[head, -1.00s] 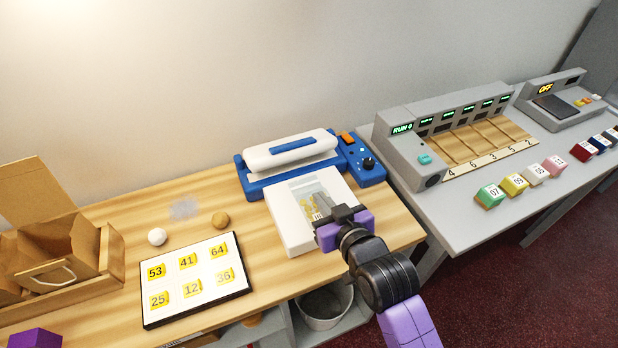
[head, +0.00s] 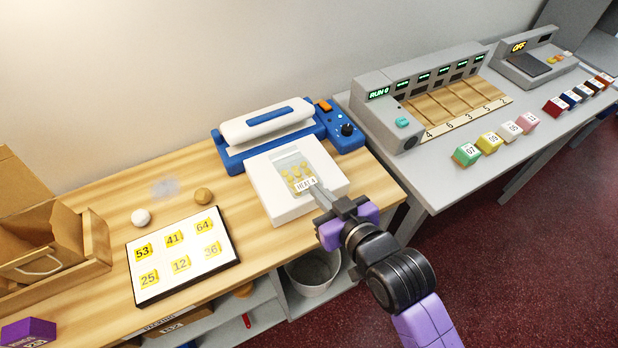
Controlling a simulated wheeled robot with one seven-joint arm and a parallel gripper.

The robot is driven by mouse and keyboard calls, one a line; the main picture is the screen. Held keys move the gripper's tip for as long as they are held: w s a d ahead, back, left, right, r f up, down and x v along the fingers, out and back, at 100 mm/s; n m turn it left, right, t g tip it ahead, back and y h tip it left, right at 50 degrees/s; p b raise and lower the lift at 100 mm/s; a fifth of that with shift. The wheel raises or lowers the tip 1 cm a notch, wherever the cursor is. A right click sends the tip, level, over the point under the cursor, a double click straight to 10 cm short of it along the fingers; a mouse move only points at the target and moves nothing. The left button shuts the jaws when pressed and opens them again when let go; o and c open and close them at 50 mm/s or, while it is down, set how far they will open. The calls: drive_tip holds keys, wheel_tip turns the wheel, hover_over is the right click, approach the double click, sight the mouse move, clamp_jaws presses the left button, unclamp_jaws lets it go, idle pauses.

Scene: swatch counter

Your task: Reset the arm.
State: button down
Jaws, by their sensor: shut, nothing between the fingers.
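My gripper (head: 318,192) is shut and empty. Its fingertips are over the front right part of a white block-like tray (head: 264,187), close to a small label on a clear bag (head: 294,170) with yellow pieces in it. Whether the fingers touch the label or the bag I cannot tell. My purple and black arm reaches in from the lower right of the head view.
A blue and white sealer-like machine (head: 270,133) stands behind the tray. A white board of numbered yellow tiles (head: 229,254) lies left. A bin (head: 312,270) is below the wooden counter's front edge. A grey machine (head: 372,108) and several colored blocks occupy the right table.

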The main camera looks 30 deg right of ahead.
drive_tip(key=s, duration=0.4)
drive_tip(key=shift+s+b, duration=0.15)
drive_tip(key=shift+b, duration=0.2)
drive_tip(key=s+f+v, duration=0.1)
drive_tip(key=f+v, duration=0.1)
drive_tip(key=v, duration=1)
drive_tip(key=s+f+v, duration=0.1)
drive_tip(key=f+v, duration=0.2)
drive_tip(key=v, duration=0.9)
drive_tip(key=shift+a+t, duration=0.15)
drive_tip(key=shift+t, duration=0.25)
